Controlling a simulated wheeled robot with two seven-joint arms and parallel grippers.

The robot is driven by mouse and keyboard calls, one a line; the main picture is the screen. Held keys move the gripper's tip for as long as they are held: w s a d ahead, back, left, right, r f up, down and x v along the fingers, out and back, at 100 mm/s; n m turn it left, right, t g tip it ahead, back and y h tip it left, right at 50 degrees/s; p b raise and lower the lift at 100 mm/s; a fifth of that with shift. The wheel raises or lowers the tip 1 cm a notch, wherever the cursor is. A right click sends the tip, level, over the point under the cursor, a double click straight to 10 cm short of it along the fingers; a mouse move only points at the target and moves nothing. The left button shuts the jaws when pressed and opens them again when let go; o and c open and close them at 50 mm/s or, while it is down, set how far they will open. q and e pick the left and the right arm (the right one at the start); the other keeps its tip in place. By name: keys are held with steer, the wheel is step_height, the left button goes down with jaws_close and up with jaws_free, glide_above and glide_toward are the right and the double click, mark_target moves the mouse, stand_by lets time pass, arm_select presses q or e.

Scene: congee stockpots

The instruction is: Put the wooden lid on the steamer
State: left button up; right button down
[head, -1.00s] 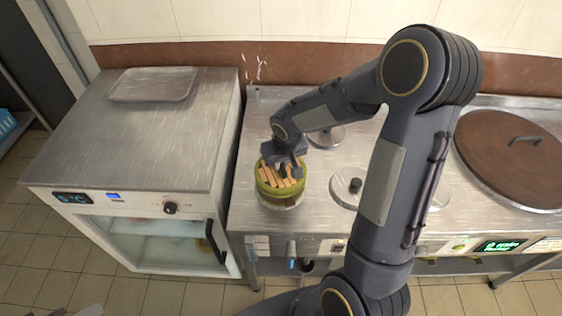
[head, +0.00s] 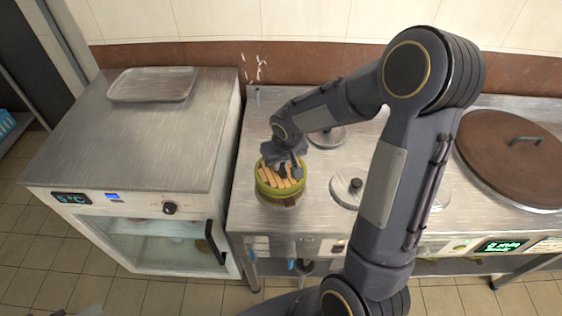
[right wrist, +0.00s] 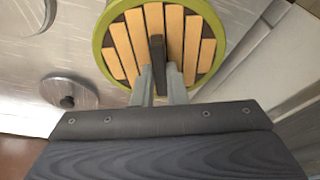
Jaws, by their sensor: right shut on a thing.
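The wooden lid (right wrist: 123,52) is round, with pale slats and a dark bar handle (right wrist: 158,52). In the head view the lid (head: 268,175) shows inside a green round rim at the left end of the steel counter. My right gripper (right wrist: 160,85) is shut on the lid's handle; in the head view the gripper (head: 287,167) is right over the slats. The green steamer (head: 264,189) is around and under the lid, and its green rim (right wrist: 101,43) circles the slats in the wrist view. I cannot tell whether the lid rests fully on it. My left gripper is not in view.
A small steel lid with a black knob (head: 354,185) lies right of the steamer, with another (head: 327,136) behind it. A large brown lid (head: 500,150) covers a pot at the far right. A glass-fronted cabinet (head: 70,150) with a tray (head: 152,84) stands left.

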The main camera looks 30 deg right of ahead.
steer(key=shift+f+b, duration=0.55)
steer(key=c, duration=1.7)
jaws_free()
steer(key=shift+c, duration=0.2)
steer(key=p+v, duration=0.7)
steer(key=v, duration=0.4)
steer(key=shift+s, duration=0.1)
